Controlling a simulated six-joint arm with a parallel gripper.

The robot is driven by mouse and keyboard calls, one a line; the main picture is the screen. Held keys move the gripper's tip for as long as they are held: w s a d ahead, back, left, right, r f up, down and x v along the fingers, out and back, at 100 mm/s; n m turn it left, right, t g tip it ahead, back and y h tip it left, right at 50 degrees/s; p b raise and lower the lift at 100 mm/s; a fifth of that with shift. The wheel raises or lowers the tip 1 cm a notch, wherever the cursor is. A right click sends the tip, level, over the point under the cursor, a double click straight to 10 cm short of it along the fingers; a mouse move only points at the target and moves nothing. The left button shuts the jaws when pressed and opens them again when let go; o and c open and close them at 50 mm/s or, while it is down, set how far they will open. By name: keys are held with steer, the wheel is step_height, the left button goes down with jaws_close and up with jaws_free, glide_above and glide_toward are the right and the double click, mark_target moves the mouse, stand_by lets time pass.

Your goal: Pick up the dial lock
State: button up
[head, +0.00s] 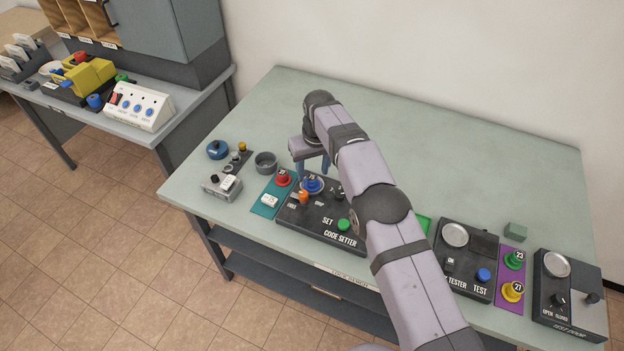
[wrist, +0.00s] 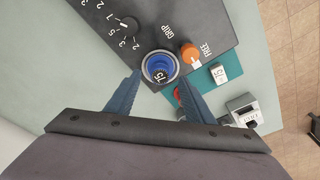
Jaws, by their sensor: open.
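A blue round dial lock (head: 313,186) sits in a round seat on the black code setter (head: 322,228). In the wrist view the dial lock (wrist: 160,68) shows a dark number tag at its lower edge. My gripper (head: 311,167) is open and points down just above and behind the blue lock. In the wrist view my gripper (wrist: 160,80) has its fingertips apart, with the lock between and slightly beyond them. I see no contact. Similar knobs are red (head: 283,177), green (head: 514,259) and yellow (head: 512,291).
The orange FREE knob (wrist: 190,52) is close to the lock's right in the wrist view. A teal mat (head: 266,206) lies left of the setter. A tester (head: 466,262) and another black box (head: 568,294) stand at right. The table's back (head: 450,160) is clear.

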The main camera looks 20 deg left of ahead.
mark_target(312, 178)
steer(key=shift+w+a+f, duration=0.1)
steer(key=shift+a+f, duration=0.05)
steer(key=shift+f, duration=1.05)
steer(key=shift+c, duration=0.6)
steer(key=c, duration=1)
steer(key=shift+c, duration=0.2)
steer(key=shift+r, duration=0.15)
step_height(312, 178, up, 10)
steer(key=p, duration=0.3)
